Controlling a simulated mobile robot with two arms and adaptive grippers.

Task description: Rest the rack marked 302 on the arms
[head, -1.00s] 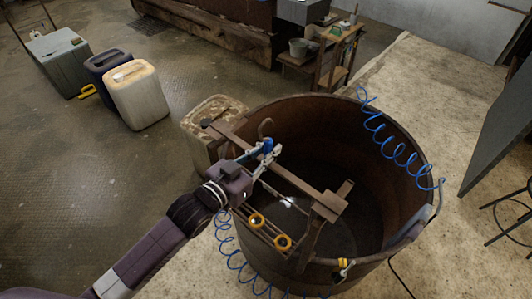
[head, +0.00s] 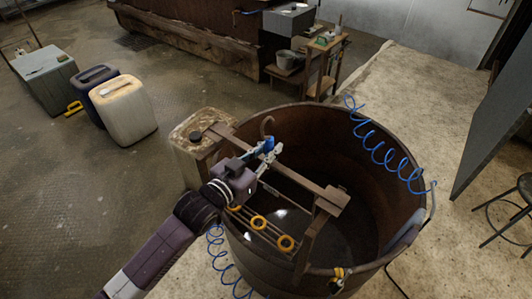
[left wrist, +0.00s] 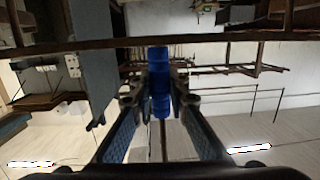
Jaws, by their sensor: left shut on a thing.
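The rack (head: 300,183) has a long brown top bar, a curved hook, a blue grip (head: 268,145) and thin rods with yellow rings (head: 258,222) below. No 302 mark can be read. My left gripper (head: 266,158) is shut on the blue grip, and the rack is over the near left part of the round tub (head: 405,150). In the left wrist view the blue grip (left wrist: 160,85) sits between the fingers, with the dark bar (left wrist: 100,45) across above. I cannot surely pick out the arms or tell whether the rack touches anything. My right gripper is not in view.
Blue coiled hoses (head: 385,150) hang at the tub's sides. A dirty pale canister (head: 195,135) stands close to the tub's left. A white jerrycan (head: 125,112) and a dark one (head: 95,85) stand farther left. A stool (head: 510,205) is at right.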

